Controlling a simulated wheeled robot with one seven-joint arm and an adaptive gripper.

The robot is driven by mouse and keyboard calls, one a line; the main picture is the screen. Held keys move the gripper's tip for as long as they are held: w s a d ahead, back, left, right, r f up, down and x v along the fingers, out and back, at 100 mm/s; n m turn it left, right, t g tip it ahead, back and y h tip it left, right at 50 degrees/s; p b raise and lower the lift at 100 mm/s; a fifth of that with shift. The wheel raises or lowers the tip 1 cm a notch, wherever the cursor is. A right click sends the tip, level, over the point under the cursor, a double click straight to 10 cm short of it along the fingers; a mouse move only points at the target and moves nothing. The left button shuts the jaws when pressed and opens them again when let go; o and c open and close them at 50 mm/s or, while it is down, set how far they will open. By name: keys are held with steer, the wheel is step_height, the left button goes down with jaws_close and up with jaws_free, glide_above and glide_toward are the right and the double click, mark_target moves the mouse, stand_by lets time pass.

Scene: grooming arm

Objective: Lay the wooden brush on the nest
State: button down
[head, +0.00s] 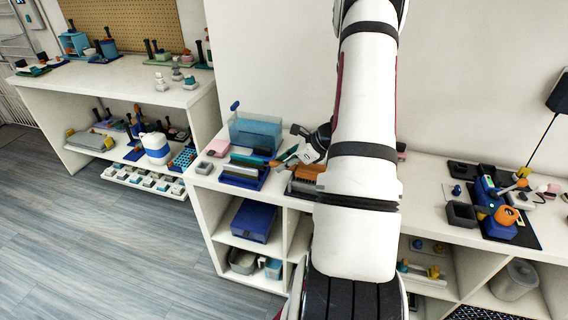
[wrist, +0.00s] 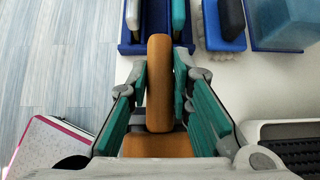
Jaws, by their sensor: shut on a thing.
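The wooden brush shows in the wrist view as an orange-brown handle (wrist: 159,85) upright in the picture, with a wider wooden part below it, partly hidden by my gripper. My gripper (wrist: 160,75) is shut on this handle, with a teal finger on each side. In the head view my gripper (head: 289,154) is above the shelf top, partly hidden by my arm, and the handle's orange end (head: 274,163) shows left of it. A blue slotted tray (wrist: 129,47) holding long-handled tools lies beyond the handle's tip. I cannot tell which thing is the nest.
A light blue bin (head: 256,134) stands behind the blue tray. A dark ridged item in a grey tray (wrist: 247,130) lies right of my gripper in the wrist view. A pink-edged white box (wrist: 45,145) is at lower left. Bare white top shows between.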

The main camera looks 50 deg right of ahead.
steer(key=shift+f, duration=0.25)
stand_by(0.3)
steer(key=c, duration=1.4)
jaws_free()
steer(key=shift+o, duration=0.2)
steer(key=v, duration=1.2)
